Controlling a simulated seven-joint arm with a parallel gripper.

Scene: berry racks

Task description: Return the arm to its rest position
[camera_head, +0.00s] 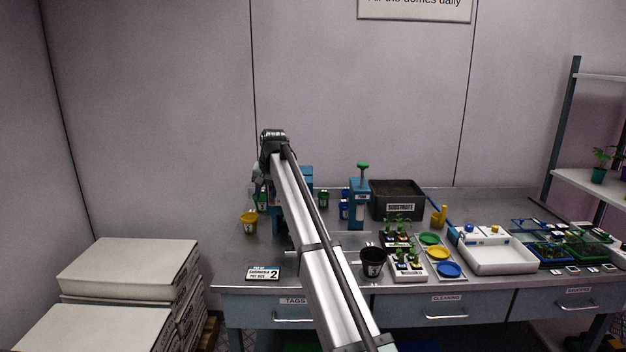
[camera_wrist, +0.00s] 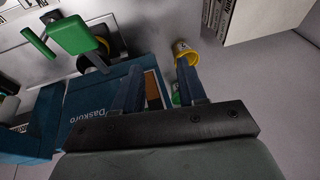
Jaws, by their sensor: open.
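My arm (camera_head: 315,240) reaches up and away over the left part of the bench. Its wrist end is raised above the bench top in the head view. My gripper (camera_wrist: 158,80) shows in the wrist view with its two dark fingers apart and nothing held between them. In that view a blue box with lettering (camera_wrist: 88,115) lies below and left of the fingers. A yellow cup (camera_wrist: 186,48) appears just beyond the right finger. In the head view the yellow cup (camera_head: 249,226) stands at the bench's left side. The fingers are hard to make out there.
A black pot (camera_head: 373,264), a substrate bin (camera_head: 397,205), a blue dispenser (camera_head: 358,212), seedling trays (camera_head: 407,276) and a white tray (camera_head: 495,262) stand right of my arm. A number 2 card (camera_head: 263,272) lies at the front left. Stacked white boxes (camera_head: 130,268) stand left of the bench.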

